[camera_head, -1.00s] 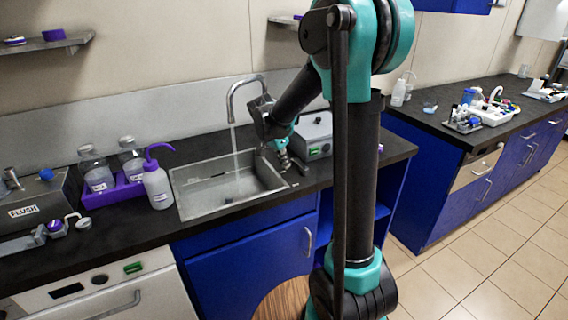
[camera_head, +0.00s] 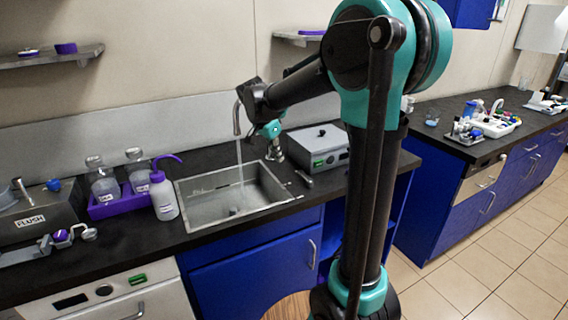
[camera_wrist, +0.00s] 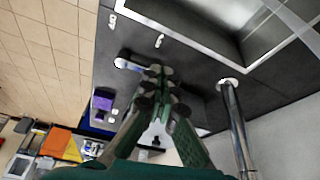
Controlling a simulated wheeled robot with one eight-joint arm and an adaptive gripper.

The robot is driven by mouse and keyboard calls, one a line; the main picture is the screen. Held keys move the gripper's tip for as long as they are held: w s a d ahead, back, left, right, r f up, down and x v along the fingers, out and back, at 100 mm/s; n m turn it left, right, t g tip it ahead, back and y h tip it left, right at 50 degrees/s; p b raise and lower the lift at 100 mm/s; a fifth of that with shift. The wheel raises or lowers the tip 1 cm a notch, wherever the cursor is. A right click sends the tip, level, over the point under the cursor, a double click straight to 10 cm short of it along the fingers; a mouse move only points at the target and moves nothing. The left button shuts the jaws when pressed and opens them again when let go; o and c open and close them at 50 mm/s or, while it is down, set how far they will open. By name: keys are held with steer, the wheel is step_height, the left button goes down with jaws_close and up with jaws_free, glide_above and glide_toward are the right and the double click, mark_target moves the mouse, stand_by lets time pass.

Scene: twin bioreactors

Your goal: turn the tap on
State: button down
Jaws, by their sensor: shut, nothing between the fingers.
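The tap's curved metal spout (camera_head: 237,120) stands behind the sink, partly hidden by my wrist. A stream of water (camera_head: 240,160) runs from it into the sink (camera_head: 233,192). In the wrist view the tap pipe (camera_wrist: 237,130) rises at the right and the stream (camera_wrist: 290,22) crosses the top right corner. A small metal lever (camera_head: 304,178) lies on the counter right of the sink; it seems to be the piece (camera_wrist: 127,64) beyond my fingers in the wrist view. My gripper (camera_head: 277,155) is shut and empty above the counter behind the lever. Its fingertips (camera_wrist: 158,82) show no contact.
A grey box device (camera_head: 320,147) stands right of my gripper. A purple-capped wash bottle (camera_head: 163,197) and a purple rack (camera_head: 118,203) of bottles stand left of the sink. The counter front right of the sink is clear.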

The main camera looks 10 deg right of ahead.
mark_target(303, 172)
steer(key=w+d+m+g, duration=0.1)
steer(key=w+d+m, duration=0.2)
steer(key=d, duration=0.5)
steer(key=x, duration=0.9)
steer(key=shift+w+d+f, duration=0.1)
steer(key=shift+d+f, duration=0.1)
steer(key=shift+d, duration=0.05)
steer(key=shift+a+n, duration=0.6)
steer(key=shift+r, duration=0.1)
